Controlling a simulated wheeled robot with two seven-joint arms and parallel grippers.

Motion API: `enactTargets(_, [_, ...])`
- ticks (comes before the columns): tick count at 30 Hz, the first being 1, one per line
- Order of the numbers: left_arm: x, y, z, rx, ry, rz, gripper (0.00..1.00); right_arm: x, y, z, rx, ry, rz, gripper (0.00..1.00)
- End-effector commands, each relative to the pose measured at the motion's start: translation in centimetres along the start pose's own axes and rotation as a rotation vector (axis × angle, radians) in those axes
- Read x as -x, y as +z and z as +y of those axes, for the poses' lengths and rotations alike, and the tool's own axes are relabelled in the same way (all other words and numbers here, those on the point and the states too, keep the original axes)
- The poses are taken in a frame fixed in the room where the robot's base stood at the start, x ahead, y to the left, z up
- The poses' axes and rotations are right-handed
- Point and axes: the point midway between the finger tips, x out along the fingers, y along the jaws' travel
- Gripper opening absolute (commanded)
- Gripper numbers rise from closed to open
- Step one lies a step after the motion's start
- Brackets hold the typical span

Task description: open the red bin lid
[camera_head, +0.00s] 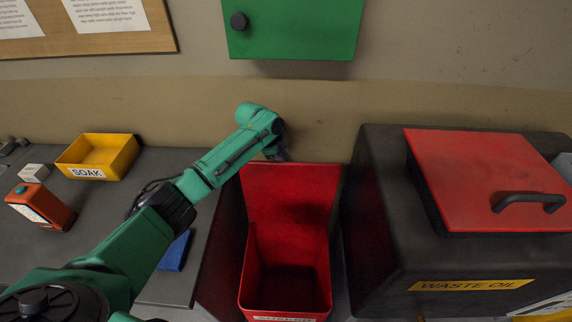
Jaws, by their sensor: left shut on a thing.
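The red bin (244,275) stands in the middle, open at the top, with a partly cut-off label on its front. Its red lid (300,190) stands up at the back of the bin, against the wall side. The inside of the bin is dark and looks empty. My left gripper (281,155) is at the upper edge of the raised lid, left of its middle. It is shut on the lid there, though the fingers are small, dark and partly hidden by my wrist. My right gripper is not in view.
A black waste oil tank (385,240) with a red handled lid (480,175) stands close right of the bin. A grey counter (110,220) at left holds a yellow SOAK tray (78,168), an orange device (40,207) and a blue item (174,252). A green cabinet (295,28) hangs above.

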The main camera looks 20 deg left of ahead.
Motion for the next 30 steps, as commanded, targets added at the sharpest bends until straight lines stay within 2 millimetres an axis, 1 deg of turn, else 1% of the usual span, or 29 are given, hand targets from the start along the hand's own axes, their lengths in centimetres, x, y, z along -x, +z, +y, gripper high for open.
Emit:
enactTargets(1, [-0.8,0.5,0.6,0.006,0.020,-0.011,0.00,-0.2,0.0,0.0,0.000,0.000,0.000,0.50])
enactTargets(13, [-0.7,0.5,0.6,0.005,0.020,-0.011,0.00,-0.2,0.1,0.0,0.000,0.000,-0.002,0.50])
enactTargets(14, [-0.7,0.5,0.6,0.005,0.020,-0.011,0.21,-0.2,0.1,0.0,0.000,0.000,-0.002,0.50])
enactTargets(15, [-0.7,0.5,0.6,0.005,0.020,-0.011,0.36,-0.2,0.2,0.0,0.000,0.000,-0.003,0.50])
enactTargets(16, [-0.7,0.5,0.5,0.005,0.019,-0.010,0.47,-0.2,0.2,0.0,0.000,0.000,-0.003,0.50])
enactTargets(26, [-0.2,0.2,0.2,0.003,0.009,-0.005,0.47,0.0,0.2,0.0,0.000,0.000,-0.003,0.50])
enactTargets(29, [0.6,0.1,0.1,0.003,0.008,-0.005,0.47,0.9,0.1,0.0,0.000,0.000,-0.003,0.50])
enactTargets(30, [1.0,0.1,0.0,0.003,0.008,-0.005,0.47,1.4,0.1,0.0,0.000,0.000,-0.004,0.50])
